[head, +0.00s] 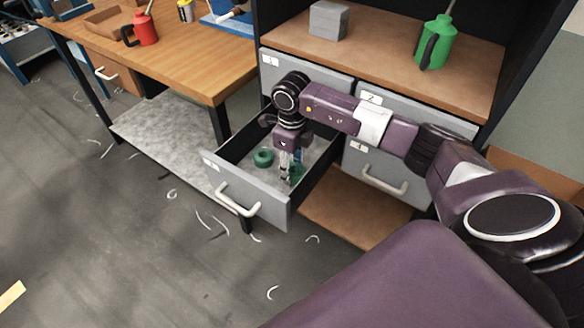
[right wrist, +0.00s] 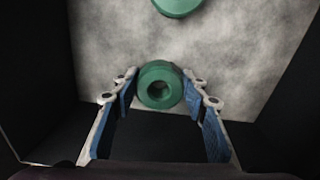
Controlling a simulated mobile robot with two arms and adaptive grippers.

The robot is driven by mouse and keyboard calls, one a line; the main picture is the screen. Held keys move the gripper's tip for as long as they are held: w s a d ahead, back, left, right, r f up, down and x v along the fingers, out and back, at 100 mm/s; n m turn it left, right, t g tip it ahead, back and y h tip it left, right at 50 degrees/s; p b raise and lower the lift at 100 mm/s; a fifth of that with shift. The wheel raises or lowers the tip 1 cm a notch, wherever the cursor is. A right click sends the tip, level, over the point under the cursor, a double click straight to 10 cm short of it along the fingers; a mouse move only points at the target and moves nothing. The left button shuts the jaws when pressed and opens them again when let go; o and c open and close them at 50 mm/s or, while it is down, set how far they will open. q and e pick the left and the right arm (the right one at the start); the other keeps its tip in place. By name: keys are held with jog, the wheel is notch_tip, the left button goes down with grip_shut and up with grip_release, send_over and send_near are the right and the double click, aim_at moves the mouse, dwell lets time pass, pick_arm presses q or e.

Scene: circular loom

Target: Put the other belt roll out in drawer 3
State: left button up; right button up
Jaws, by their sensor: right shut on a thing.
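The open drawer (head: 249,198), at the lower left of the cabinet, is pulled out; I take it for drawer 3, its label being too small to read. One green belt roll (head: 263,157) lies on its floor and shows partly at the top of the right wrist view (right wrist: 180,4). My right gripper (head: 291,170) reaches down into the drawer, shut on a second green belt roll (head: 297,173). In the right wrist view this roll (right wrist: 160,86) sits between the blue-padded fingers. Whether it touches the drawer floor is unclear. My left gripper is not in view.
Drawers 1 (head: 300,75) and 2 (head: 420,118) and the lower right drawer (head: 378,173) are shut. A grey block (head: 329,20) and green oil can (head: 436,43) stand on the cabinet top. A wooden bench (head: 190,62) stands to the left. The floor has scattered scraps.

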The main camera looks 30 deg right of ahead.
aim_at(292, 169)
jog(key=shift+f, duration=0.3)
jog(key=o, duration=1.2)
jog(key=shift+o, duration=0.2)
jog(key=shift+r, duration=0.15)
notch_tip(292, 169, up, 12)
